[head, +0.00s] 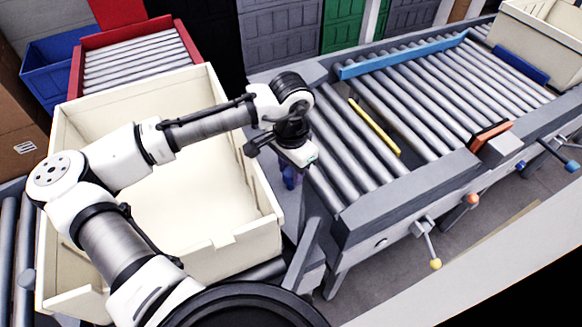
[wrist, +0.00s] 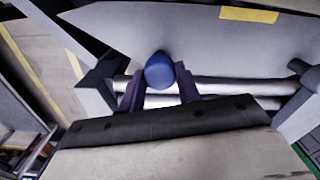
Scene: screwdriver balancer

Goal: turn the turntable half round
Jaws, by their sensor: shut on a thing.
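My gripper (head: 289,180) points down beside the left end of the grey roller bed (head: 360,165), to the right of the cream bin. In the wrist view its two dark purple fingers (wrist: 160,85) are shut on a round blue knob (wrist: 158,70). The knob's stem is hidden. In the head view the fingertips are small and the knob cannot be told apart from them. No separate turntable can be made out for certain; the roller bed in its grey frame (head: 400,207) may be part of it.
A large cream bin (head: 243,243) stands under my arm. A yellow bar (head: 374,127) and a blue bar (head: 403,54) lie across the rollers. Handles with yellow (head: 435,263), orange (head: 472,199) and blue (head: 572,167) knobs stick out from the front of the frame.

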